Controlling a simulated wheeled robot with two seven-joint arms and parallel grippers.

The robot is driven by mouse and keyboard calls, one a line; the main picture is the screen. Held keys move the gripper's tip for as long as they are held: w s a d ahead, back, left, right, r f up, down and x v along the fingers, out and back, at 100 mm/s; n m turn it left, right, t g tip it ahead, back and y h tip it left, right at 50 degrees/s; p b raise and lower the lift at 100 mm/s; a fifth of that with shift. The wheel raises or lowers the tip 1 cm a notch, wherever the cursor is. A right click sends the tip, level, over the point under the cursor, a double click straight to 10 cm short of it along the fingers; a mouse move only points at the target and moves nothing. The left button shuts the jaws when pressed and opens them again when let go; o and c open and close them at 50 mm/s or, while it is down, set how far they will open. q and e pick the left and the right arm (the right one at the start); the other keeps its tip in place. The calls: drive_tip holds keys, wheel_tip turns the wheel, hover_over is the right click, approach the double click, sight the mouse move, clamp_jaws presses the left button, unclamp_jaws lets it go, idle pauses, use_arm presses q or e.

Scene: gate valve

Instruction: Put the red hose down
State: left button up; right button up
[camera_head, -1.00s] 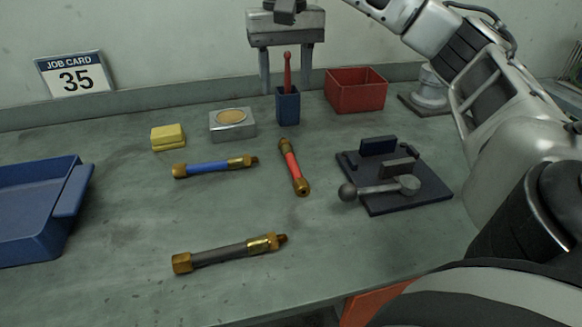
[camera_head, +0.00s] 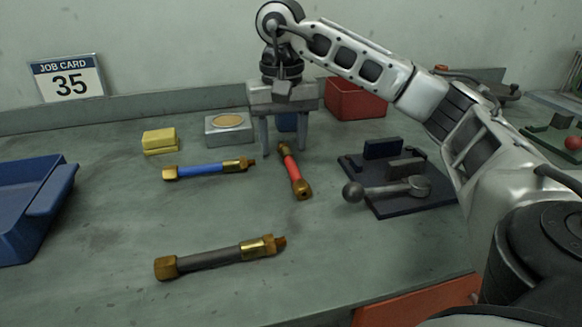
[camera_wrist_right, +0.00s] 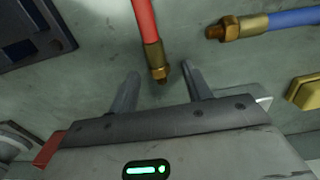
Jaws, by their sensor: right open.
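The red hose (camera_head: 291,168) with brass ends lies on the grey-green table near the middle, apart from the other hoses. My right gripper (camera_head: 284,150) is open and empty just behind the hose's far end in the head view. In the right wrist view the far brass end of the red hose (camera_wrist_right: 145,22) shows near the gap between the two spread fingers of the right gripper (camera_wrist_right: 160,70). The fingers do not grip it. My left gripper is not in view.
A blue hose (camera_head: 208,169) and a dark grey hose (camera_head: 210,258) lie to the left. A blue tray (camera_head: 58,190) is at far left. A dark plate (camera_head: 400,207) with blocks and a lever is at right.

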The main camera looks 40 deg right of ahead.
clamp_jaws()
